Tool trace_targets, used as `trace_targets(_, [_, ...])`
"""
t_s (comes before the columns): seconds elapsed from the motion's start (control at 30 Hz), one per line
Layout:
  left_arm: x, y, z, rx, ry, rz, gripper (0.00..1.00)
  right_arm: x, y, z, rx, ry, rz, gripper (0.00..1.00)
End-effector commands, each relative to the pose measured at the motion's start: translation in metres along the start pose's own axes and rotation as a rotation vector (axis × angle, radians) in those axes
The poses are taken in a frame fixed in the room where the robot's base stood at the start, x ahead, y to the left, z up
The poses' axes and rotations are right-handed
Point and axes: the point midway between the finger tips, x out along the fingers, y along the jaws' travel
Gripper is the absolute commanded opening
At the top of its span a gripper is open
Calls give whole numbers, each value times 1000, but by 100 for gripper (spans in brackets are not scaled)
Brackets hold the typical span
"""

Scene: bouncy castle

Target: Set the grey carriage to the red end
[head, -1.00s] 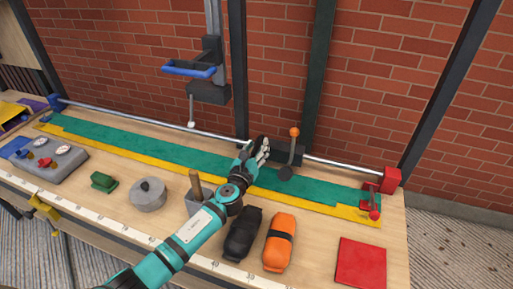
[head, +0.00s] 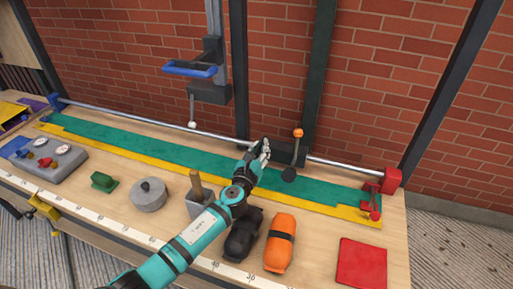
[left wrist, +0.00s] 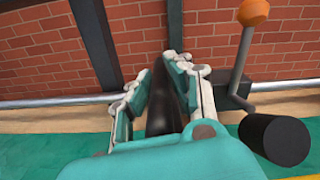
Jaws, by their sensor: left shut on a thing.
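The grey carriage (head: 283,153) is a dark block on the long metal rail, right of the middle. It carries a lever with an orange knob (head: 298,132) and a black round end (head: 289,174). My left gripper (head: 264,150) is at the carriage's left part. In the left wrist view, its fingers (left wrist: 160,88) close around a dark grey upright piece (left wrist: 162,110); the carriage block (left wrist: 228,97) shows just to the right. The red end (head: 392,180) is a red block at the rail's right, apart from the carriage. My right gripper is out of view.
A red clamp-like part (head: 374,203) stands before the red end. A blue end block (head: 55,103) is at the far left. A black bundle (head: 243,238) and an orange bundle (head: 280,243) lie in front near my arm. The rail between carriage and red end looks clear.

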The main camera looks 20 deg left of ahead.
Motion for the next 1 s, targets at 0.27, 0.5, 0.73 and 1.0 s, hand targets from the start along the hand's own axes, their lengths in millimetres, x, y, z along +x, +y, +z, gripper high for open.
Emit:
trace_targets(0.27, [-1,-72,-15,-9,4,-15,0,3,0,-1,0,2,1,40])
trace_targets(0.5, [-2,-128,-27,-6,3,-15,0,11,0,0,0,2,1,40])
trace_targets(0.73, [-2,-158,-32,-5,3,-12,0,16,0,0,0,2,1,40])
trace_targets(1.0, [-2,-166,-33,-3,3,-13,0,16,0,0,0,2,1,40])
